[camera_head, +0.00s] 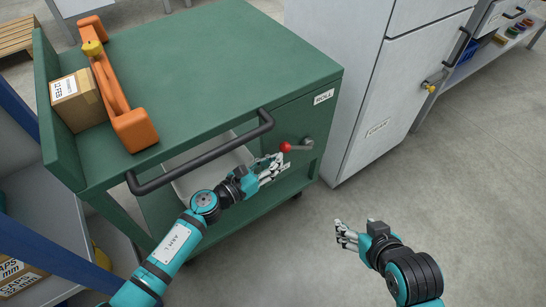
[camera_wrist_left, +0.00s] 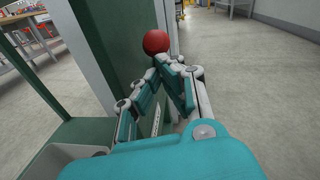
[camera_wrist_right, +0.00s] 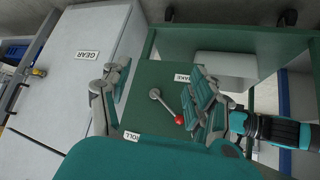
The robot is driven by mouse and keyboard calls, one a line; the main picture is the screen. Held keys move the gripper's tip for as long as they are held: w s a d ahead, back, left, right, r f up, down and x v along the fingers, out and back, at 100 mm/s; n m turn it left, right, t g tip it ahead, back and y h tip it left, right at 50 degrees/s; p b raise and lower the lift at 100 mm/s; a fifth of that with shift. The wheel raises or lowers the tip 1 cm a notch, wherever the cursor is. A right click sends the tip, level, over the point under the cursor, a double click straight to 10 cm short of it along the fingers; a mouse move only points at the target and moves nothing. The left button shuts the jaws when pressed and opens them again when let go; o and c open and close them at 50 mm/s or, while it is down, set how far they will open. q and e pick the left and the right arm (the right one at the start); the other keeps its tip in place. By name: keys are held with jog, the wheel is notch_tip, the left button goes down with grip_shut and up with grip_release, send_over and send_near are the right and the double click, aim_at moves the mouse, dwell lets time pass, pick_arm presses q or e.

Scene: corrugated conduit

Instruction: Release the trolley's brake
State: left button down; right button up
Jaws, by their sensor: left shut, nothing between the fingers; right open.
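The green trolley (camera_head: 215,65) stands at the left with a black push handle. On its end panel is a grey brake lever (camera_head: 305,144) with a red knob (camera_head: 286,147). In the right wrist view the lever (camera_wrist_right: 165,103) points about midway between the BRAKE label (camera_wrist_right: 183,77) and the ROLL label (camera_wrist_right: 131,136). My left gripper (camera_head: 276,163) is shut and empty, close beside the knob. In the left wrist view the knob (camera_wrist_left: 156,42) shows just beyond the fingertips; I cannot tell whether they touch. My right gripper (camera_head: 341,235) is open and empty, over the floor.
An orange tool (camera_head: 118,95) and a cardboard box (camera_head: 77,98) lie on the trolley top. The black handle (camera_head: 200,152) runs close to my left arm. A grey cabinet (camera_head: 385,85) stands just right of the trolley. The floor at lower right is clear.

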aim_at(283, 147)
jog(key=shift+s+d+f+g+h+p, duration=0.6)
jog(key=shift+s+d+g+p, duration=1.1)
jog(key=shift+s, duration=2.45)
pick_arm(q)
jog(key=r, duration=0.1)
jog(key=r+p, duration=0.1)
jog(key=d+r, duration=0.1)
jog(key=shift+w+d+r, duration=0.1)
jog(key=shift+w+r, duration=0.05)
jog(key=shift+w, duration=0.25)
jog(key=shift+w+d+r+p, duration=0.2)
jog(key=shift+r+p, duration=0.2)
jog(key=shift+p, duration=0.05)
pick_arm(e)
notch_tip(283, 147, down, 7)
jog(key=w+a+g, duration=0.1)
jog(key=shift+w+g, duration=0.25)
jog(key=shift+g, duration=0.05)
